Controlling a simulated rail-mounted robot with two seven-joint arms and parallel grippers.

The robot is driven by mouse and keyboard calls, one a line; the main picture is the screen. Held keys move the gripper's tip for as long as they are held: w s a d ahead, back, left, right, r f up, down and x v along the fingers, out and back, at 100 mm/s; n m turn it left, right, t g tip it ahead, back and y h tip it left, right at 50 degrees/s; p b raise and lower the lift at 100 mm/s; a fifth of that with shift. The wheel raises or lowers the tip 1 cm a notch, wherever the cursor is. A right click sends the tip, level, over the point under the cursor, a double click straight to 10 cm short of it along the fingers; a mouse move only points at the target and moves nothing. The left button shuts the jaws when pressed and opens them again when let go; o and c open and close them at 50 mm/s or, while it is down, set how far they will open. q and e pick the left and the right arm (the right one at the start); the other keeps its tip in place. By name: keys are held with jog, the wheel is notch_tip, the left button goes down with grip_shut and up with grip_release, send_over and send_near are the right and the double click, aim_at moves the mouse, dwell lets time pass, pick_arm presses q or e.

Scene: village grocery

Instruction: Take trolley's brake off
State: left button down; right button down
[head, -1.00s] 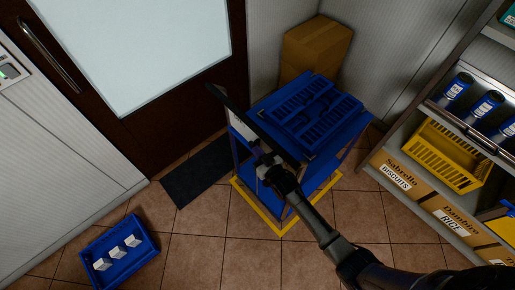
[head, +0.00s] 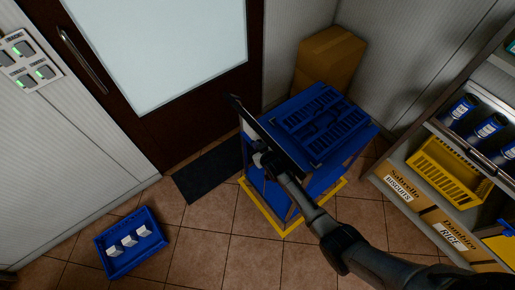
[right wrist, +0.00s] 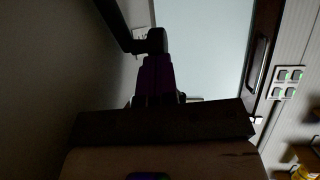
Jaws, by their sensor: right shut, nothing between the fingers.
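The blue trolley (head: 262,190) stands on a yellow floor outline in the head view, with a blue crate (head: 322,122) on its top. A long dark bar (head: 246,113) runs along its left top side; I cannot tell if it is the handle. My right gripper (head: 261,158) is shut and empty at that side, just by the bar; whether it touches is unclear. The right wrist view is very dark, with a dark bar (right wrist: 165,125) across it and a purple-black shape above. I cannot pick out the brake. My left gripper is out of view.
A cardboard box (head: 328,62) stands behind the trolley. A shelf with a yellow crate (head: 450,172) is on the right. A blue crate (head: 131,245) with white pieces lies at the lower left. A dark mat (head: 207,174) lies before the door (head: 155,125).

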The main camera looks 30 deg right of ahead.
jog(key=shift+d+f, duration=0.1)
jog(key=shift+f, duration=0.15)
dwell(0.3)
jog(key=shift+s, duration=0.1)
jog(key=s+r+p, duration=0.2)
jog(key=s, duration=1.4)
jog(key=shift+s+d+r, duration=0.15)
jog(key=shift+d+r, duration=0.1)
jog(key=shift+d, duration=0.2)
